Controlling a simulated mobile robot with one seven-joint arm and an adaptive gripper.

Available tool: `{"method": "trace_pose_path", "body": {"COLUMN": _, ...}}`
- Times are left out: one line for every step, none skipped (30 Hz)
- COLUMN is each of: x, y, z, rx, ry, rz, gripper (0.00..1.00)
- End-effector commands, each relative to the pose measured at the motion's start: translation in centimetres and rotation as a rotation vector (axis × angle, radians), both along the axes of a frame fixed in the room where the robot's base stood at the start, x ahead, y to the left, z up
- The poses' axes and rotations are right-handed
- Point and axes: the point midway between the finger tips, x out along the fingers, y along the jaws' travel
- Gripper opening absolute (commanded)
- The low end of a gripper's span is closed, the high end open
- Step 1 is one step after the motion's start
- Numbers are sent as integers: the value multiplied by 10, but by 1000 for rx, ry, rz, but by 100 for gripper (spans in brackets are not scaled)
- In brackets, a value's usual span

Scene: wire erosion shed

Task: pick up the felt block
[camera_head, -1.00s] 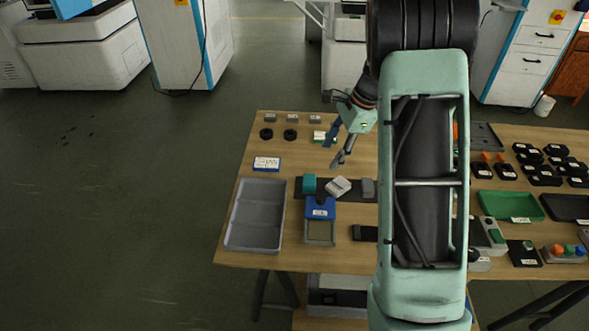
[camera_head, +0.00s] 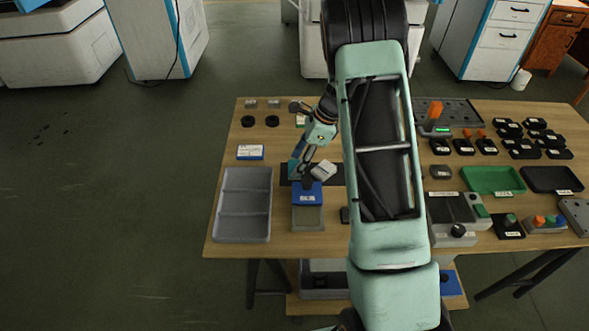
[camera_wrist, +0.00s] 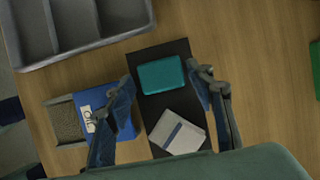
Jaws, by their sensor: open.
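A teal block (camera_wrist: 161,75) lies on a dark mat (camera_wrist: 146,55) in the wrist view; it may be the felt block, but no label confirms this. A light grey block with a darker stripe (camera_wrist: 178,132) lies beside it on the mat and also shows in the head view (camera_head: 323,170). My gripper (camera_wrist: 163,76) is open, with one finger to each side of the teal block in the picture; I cannot tell the height gap. In the head view my gripper (camera_head: 299,170) is over the mat's left end and largely hides the teal block.
A blue labelled holder with a tan pad (camera_head: 307,217) stands close in front of the mat. A grey compartment tray (camera_head: 220,236) lies to the left. My arm covers the mat's right end. Bare wood lies between tray and mat.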

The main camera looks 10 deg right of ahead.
Motion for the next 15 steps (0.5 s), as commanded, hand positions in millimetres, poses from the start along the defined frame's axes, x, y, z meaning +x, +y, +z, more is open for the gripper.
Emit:
{"method": "trace_pose_path", "body": {"x": 1, "y": 4, "z": -8, "rx": 1, "ry": 3, "rz": 1, "gripper": 49}}
{"method": "trace_pose_path", "body": {"x": 1, "y": 6, "z": -13, "rx": 0, "ry": 1, "rz": 2, "gripper": 49}}
{"method": "trace_pose_path", "body": {"x": 2, "y": 8, "z": -17, "rx": 0, "ry": 1, "rz": 3, "gripper": 49}}
{"method": "trace_pose_path", "body": {"x": 2, "y": 9, "z": -20, "rx": 0, "ry": 1, "rz": 3, "gripper": 49}}
{"method": "trace_pose_path", "body": {"x": 2, "y": 10, "z": -22, "rx": 0, "ry": 0, "rz": 2, "gripper": 49}}
{"method": "trace_pose_path", "body": {"x": 3, "y": 10, "z": -24, "rx": 0, "ry": -1, "rz": 2, "gripper": 49}}
{"method": "trace_pose_path", "body": {"x": 3, "y": 10, "z": -24, "rx": 0, "ry": -2, "rz": 1, "gripper": 49}}
{"method": "trace_pose_path", "body": {"x": 3, "y": 10, "z": -24, "rx": -1, "ry": -3, "rz": 1, "gripper": 49}}
{"method": "trace_pose_path", "body": {"x": 3, "y": 10, "z": -24, "rx": -1, "ry": -3, "rz": 1, "gripper": 49}}
{"method": "trace_pose_path", "body": {"x": 3, "y": 10, "z": -24, "rx": -1, "ry": -3, "rz": 1, "gripper": 49}}
{"method": "trace_pose_path", "body": {"x": 3, "y": 10, "z": -24, "rx": 0, "ry": -2, "rz": 1, "gripper": 49}}
{"method": "trace_pose_path", "body": {"x": 3, "y": 10, "z": -24, "rx": 0, "ry": -2, "rz": 1, "gripper": 48}}
{"method": "trace_pose_path", "body": {"x": 3, "y": 10, "z": -24, "rx": 0, "ry": -2, "rz": 1, "gripper": 45}}
{"method": "trace_pose_path", "body": {"x": 3, "y": 10, "z": -24, "rx": 0, "ry": -2, "rz": 1, "gripper": 42}}
{"method": "trace_pose_path", "body": {"x": 3, "y": 10, "z": -24, "rx": 0, "ry": -2, "rz": 1, "gripper": 37}}
